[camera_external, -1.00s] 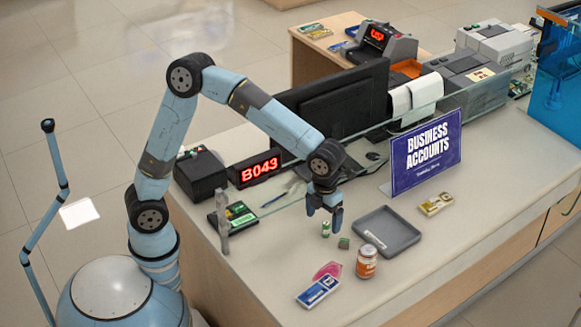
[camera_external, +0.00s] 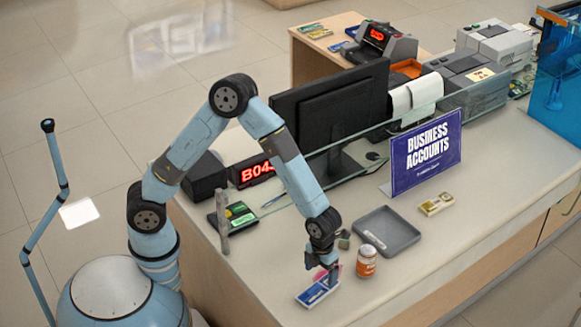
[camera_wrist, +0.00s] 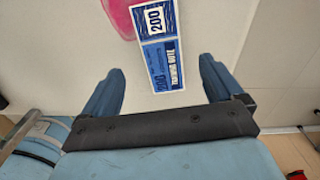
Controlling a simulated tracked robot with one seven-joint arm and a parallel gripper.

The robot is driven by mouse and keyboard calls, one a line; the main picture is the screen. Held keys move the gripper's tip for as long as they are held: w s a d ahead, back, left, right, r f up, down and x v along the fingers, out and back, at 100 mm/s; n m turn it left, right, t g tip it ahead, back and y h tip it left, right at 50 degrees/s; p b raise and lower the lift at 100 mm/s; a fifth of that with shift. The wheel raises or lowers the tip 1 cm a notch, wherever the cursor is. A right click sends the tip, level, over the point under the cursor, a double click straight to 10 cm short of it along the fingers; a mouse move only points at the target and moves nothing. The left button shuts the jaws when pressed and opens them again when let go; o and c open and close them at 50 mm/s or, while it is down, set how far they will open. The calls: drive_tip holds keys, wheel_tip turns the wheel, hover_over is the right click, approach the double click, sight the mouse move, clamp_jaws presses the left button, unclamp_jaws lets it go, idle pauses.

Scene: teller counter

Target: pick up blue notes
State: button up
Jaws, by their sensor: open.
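The blue notes (camera_external: 316,290) are a small flat bundle with a white band, lying near the front edge of the counter. In the wrist view the blue notes (camera_wrist: 161,55) lie ahead of and between my two fingers, marked 200. My gripper (camera_external: 328,279) is low over the far right end of the notes and partly covers them. In the wrist view my gripper (camera_wrist: 158,80) is open, with nothing held between its fingers.
A pink item (camera_wrist: 122,14) lies right beside the notes. An orange jar (camera_external: 366,262) stands just right of my gripper, with a grey tray (camera_external: 388,232) behind it. A blue sign (camera_external: 426,153) stands farther back. The counter's front edge is close.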

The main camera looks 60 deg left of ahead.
sight(320, 288)
drive_tip(key=shift+d+f, duration=0.15)
drive_tip(key=shift+f, duration=3.3)
drive_tip(key=shift+c, duration=0.3)
drive_tip(key=c, duration=1.1)
